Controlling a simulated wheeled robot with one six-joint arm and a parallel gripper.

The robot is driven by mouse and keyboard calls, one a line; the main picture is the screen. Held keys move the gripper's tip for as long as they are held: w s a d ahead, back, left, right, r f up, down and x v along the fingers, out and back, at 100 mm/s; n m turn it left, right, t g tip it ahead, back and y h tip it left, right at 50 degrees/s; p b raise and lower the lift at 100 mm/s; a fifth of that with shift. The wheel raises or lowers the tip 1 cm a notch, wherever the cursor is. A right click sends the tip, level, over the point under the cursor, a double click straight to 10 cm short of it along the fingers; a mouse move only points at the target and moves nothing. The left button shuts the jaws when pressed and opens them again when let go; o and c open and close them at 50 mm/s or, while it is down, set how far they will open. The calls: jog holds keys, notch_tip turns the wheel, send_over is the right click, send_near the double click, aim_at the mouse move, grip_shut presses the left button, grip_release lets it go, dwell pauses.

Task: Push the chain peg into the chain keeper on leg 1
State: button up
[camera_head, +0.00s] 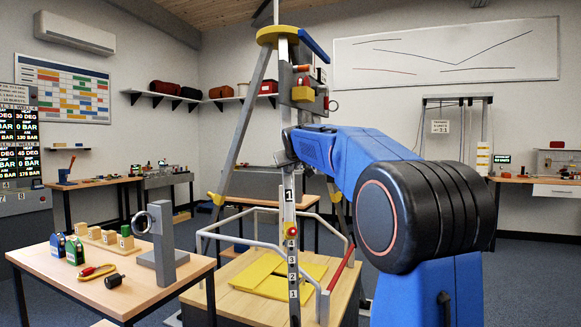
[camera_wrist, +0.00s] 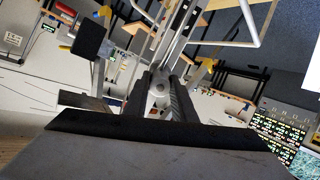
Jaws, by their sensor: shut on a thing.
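Leg 1 (camera_head: 287,212) is the grey metal leg with a "1" plate near its middle, standing in front of the tripod's yellow head. My gripper (camera_head: 284,160) is at this leg, just above the "1" plate, small and partly hidden by my blue arm. In the wrist view, the two dark fingers of my gripper (camera_wrist: 160,98) are shut on a light grey rounded metal part (camera_wrist: 158,88). I cannot tell whether this part is the chain peg. The chain keeper cannot be made out clearly in either view.
A yellow-panelled wooden platform (camera_head: 238,281) with grey rails and a red bar (camera_head: 341,264) surrounds the leg's foot. A wooden table (camera_head: 62,262) at the left holds blocks, a grey stand (camera_head: 163,250) and small tools. Floor between table and platform is narrow.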

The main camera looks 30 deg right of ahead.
jog(key=shift+w+d+f, duration=0.15)
jog(key=shift+w+d, duration=0.05)
jog(key=shift+w, duration=0.15)
jog(key=o, duration=1.2)
jog(key=shift+c, duration=0.2)
jog(key=v, duration=1.7)
jog(key=shift+s, duration=0.2)
jog(key=shift+a, duration=0.15)
jog(key=s+a+f+g+y, duration=0.1)
jog(key=s+a+f, duration=0.4)
jog(key=s+f, duration=0.8)
jog(key=s+a+f+g+y, duration=0.2)
jog(key=s+a+f+g, duration=0.2)
jog(key=s+f, duration=0.9)
jog(key=s+a+f+n+g+y, duration=0.1)
jog(key=s+a+f+g+y, duration=0.1)
jog(key=s+a+f, duration=0.6)
jog(key=s+f, duration=0.5)
jog(key=f, duration=0.7)
jog(key=shift+s+f+g, duration=0.25)
jog(key=shift+s+g, duration=0.1)
jog(key=shift+g, duration=0.05)
